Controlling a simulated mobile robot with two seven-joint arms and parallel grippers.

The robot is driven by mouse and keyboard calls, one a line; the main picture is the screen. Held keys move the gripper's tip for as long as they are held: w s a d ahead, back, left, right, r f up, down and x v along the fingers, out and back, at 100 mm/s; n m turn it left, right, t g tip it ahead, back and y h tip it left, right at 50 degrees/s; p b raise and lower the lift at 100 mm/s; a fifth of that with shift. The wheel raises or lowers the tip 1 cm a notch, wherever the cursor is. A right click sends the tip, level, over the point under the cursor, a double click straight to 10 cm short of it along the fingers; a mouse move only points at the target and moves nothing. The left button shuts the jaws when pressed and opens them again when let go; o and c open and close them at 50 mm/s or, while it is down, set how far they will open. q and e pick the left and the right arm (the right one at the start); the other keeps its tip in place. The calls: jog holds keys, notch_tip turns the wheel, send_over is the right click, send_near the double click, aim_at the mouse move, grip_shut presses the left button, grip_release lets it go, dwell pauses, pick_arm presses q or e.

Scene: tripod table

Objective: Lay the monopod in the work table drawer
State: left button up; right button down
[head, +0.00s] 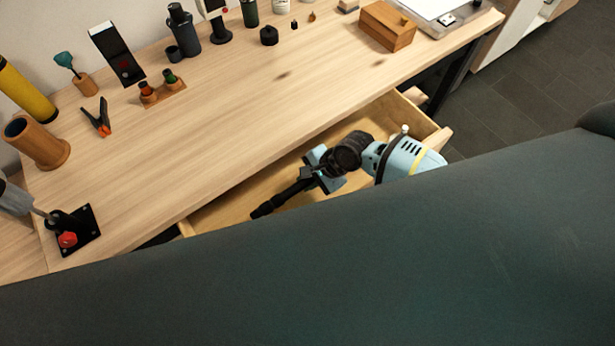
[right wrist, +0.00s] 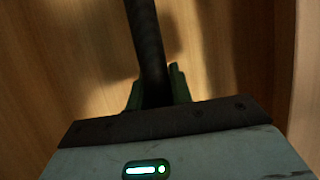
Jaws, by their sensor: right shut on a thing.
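The monopod (head: 283,197) is a slim black pole. My right gripper (head: 323,172) is shut on it, over the open work table drawer (head: 374,121). The drawer is pale wood and pulled out from under the work table (head: 235,120). In the head view the monopod slants down to the left, within the drawer's outline. In the right wrist view the monopod (right wrist: 148,40) runs up between the green fingers (right wrist: 154,88), with wood and shadows behind it. I cannot tell whether it touches the drawer floor. My left gripper is not in view.
On the table top stand a wooden box (head: 387,26), an orange-black clamp (head: 97,117), a wooden cup (head: 37,142) and a black plate with a red knob (head: 72,232). Several bottles line the back. A large dark surface hides the near side of the drawer.

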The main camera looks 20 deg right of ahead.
jog(key=shift+r, duration=0.1)
jog(key=c, duration=1.2)
grip_release()
jog(key=shift+o, duration=0.2)
